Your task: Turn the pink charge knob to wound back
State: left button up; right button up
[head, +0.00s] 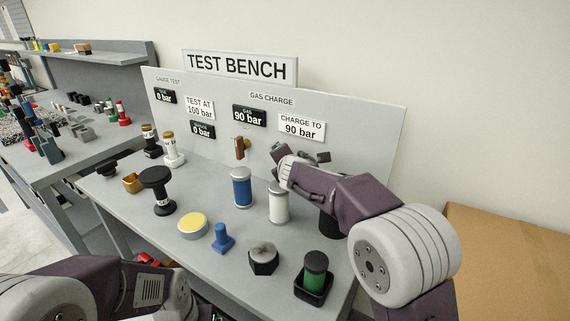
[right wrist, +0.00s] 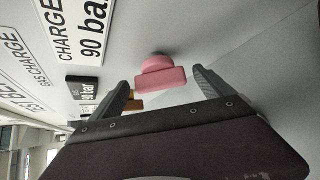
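The pink charge knob (right wrist: 162,78) shows in the right wrist view, on the grey panel, with a bar-shaped grip on a round base. My right gripper (right wrist: 160,84) is open, its two fingers on either side of the knob with gaps visible. In the head view my right gripper (head: 300,158) is at the panel below the "CHARGE TO 90 bar" sign (head: 302,126) and hides the knob. The gas display (head: 249,116) reads 90 bar. My left arm is at the lower left of the head view; its fingertips are not seen.
A brown lever (head: 240,147) sits on the panel left of my right gripper. A blue cylinder (head: 241,187) and a white cylinder (head: 278,205) stand on the bench below. A green-and-black cylinder (head: 315,272) stands in a black holder nearer the front. A cardboard box (head: 510,250) is at right.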

jog(key=shift+s, duration=0.1)
jog(key=v, duration=0.9)
